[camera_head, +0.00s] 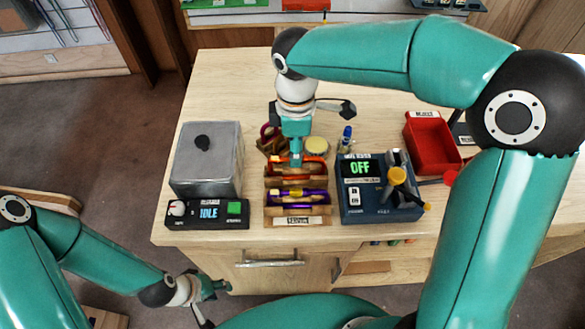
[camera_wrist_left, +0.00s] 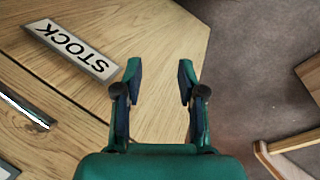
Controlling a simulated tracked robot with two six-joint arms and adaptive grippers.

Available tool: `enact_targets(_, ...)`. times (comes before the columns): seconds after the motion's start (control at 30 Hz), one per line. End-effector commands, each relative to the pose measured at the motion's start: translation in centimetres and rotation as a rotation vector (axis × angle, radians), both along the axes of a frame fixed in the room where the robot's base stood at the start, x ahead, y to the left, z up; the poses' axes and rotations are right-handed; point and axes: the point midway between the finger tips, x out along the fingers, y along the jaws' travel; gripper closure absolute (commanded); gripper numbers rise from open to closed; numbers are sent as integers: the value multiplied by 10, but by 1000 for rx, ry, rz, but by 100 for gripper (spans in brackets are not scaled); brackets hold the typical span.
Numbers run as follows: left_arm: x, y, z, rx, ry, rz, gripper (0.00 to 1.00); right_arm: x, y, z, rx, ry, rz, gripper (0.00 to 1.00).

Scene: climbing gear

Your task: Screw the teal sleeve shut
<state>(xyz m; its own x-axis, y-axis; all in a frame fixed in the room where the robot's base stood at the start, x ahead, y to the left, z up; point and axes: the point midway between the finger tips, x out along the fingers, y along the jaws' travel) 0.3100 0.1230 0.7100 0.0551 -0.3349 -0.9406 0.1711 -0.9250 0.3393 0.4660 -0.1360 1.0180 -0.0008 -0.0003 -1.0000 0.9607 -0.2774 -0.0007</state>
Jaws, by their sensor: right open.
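A wooden rack (camera_head: 270,212) labelled SERVICE holds an orange-red carabiner (camera_head: 313,168) at its back and a purple carabiner (camera_head: 312,198) nearer the front. I cannot make out a teal sleeve on either one. My right gripper (camera_head: 297,158) is open and points down over the back of the rack, at the orange-red carabiner; its body hides part of that carabiner. I cannot tell whether they touch. My left gripper (camera_head: 215,298) is low in front of the cabinet, away from the rack. In the left wrist view the left gripper (camera_wrist_left: 160,80) is open and empty.
A grey box (camera_head: 208,160) and an IDLE panel (camera_head: 208,213) stand left of the rack. A blue tester (camera_head: 378,207) showing OFF stands right of it. A red REJECT bin (camera_head: 431,145) is farther right. A STOCK label (camera_wrist_left: 72,48) shows in the left wrist view.

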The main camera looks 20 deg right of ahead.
Motion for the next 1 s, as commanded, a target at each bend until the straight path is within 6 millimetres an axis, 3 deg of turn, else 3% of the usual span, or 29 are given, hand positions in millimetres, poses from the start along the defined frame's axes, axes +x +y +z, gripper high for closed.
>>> enact_targets(0.37,0,0,-1,0,0,0,60,3,-1,-3,0,-1,0,54)
enact_targets(1.0,0,0,-18,0,0,0,60,3,-1,-26,0,-1,0,54)
